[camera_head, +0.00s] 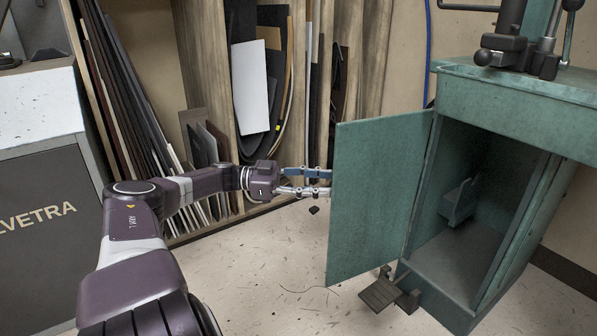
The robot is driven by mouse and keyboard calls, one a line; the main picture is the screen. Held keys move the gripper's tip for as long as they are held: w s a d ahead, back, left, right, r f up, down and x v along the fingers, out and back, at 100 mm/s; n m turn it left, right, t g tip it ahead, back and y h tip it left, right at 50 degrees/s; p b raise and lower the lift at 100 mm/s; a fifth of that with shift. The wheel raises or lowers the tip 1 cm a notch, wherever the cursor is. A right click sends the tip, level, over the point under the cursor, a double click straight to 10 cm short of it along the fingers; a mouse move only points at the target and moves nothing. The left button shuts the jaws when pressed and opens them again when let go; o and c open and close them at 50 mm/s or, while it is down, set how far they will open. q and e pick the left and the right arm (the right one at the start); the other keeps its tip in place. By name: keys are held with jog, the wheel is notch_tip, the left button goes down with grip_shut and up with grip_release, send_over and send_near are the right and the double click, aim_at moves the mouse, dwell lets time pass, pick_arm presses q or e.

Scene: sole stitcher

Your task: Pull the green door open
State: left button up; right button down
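The green door (378,190) of the green cabinet (520,112) stands swung wide open to the left, hinged at the left side of the cabinet opening. My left gripper (318,182) reaches in from the left at the door's free edge. Its two fingers are apart, one above the other. The fingertips end at the door's edge, and the door seems to hide their very ends. I cannot tell whether they touch it. My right gripper is not in view.
The cabinet interior (470,205) is exposed, with a small bracket-like part inside. A foot pedal (380,294) sits on the floor below the door. Racks of leaning sheets (250,88) stand behind my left arm. A grey machine (40,190) stands at left. Floor left of the door is mostly clear.

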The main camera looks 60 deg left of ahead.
pick_arm(q)
jog(key=v, duration=0.8)
jog(key=shift+s, duration=0.4)
jog(key=shift+a, duration=0.1)
